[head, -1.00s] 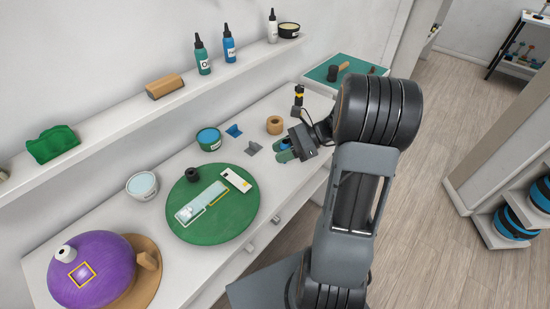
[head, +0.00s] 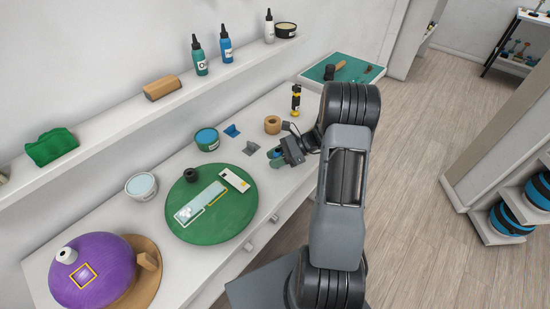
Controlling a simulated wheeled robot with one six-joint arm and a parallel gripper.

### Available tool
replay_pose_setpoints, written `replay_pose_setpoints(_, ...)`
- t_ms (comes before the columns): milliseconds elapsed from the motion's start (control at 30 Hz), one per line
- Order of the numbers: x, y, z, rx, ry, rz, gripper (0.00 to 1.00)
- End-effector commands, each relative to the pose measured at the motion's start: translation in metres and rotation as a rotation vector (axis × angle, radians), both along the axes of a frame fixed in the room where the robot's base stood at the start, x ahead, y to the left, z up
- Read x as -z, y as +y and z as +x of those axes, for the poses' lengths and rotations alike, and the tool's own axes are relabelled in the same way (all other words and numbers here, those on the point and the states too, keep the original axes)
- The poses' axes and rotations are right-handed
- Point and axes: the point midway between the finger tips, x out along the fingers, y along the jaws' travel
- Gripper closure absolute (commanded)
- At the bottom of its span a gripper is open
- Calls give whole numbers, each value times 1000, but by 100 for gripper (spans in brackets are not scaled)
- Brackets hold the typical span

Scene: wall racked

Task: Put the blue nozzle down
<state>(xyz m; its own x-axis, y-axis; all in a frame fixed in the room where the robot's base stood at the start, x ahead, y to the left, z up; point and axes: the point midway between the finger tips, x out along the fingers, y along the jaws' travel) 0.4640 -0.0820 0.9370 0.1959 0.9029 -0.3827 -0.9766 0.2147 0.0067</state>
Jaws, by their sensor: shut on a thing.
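My gripper (head: 277,155) is over the front part of the white shelf-top, right of the grey angled piece. Its green fingers are shut on a small blue thing, which I take to be the blue nozzle; it is mostly hidden between the fingers and very small in view. Whether it touches the white surface I cannot tell. A separate small blue angled piece (head: 232,131) lies on the surface further left, beside the similar grey piece (head: 251,148).
A brown ring (head: 272,125) and a black-and-yellow upright tool (head: 296,100) stand behind the gripper. A blue-topped tub (head: 207,139) and a round green board (head: 240,219) are to the left. The surface right by the grey piece has some bare room.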

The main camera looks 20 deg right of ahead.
Motion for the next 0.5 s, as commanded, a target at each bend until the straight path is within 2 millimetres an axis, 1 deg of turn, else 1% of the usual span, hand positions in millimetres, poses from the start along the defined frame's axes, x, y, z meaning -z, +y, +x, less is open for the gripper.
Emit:
replay_pose_setpoints(167, 0, 0, 0, 0, 0, 0, 95)
replay_pose_setpoints(333, 5, 0, 0, 0, 0, 0, 95)
replay_pose_setpoints(367, 3, 0, 0, 0, 0, 0, 65)
replay_pose_setpoints(500, 3, 0, 0, 0, 0, 0, 51)
